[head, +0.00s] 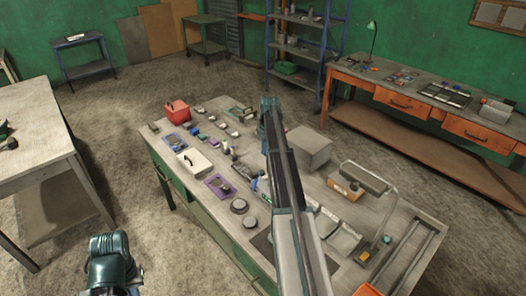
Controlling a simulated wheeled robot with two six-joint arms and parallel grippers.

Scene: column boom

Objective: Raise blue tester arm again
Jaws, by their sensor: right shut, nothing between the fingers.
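A small blue part (254,183), which may be the tester arm, shows on the middle of the green workbench (330,190), just left of my right arm. It is small and partly hidden by that arm, so I cannot tell whether it is raised or lowered. My right arm reaches up across the bench from the bottom. Its gripper (268,104) is at the far end, shut and empty, apart from the blue part in the picture. At the lower left only a teal joint of my left arm shows; its gripper is not in view.
The bench carries a red box (177,111), a white box (195,162), a grey block (308,147), a magnifier lamp (365,178) and several small parts. A table (35,115) stands left, an orange-drawer desk (425,95) right. Floor between left table and bench is clear.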

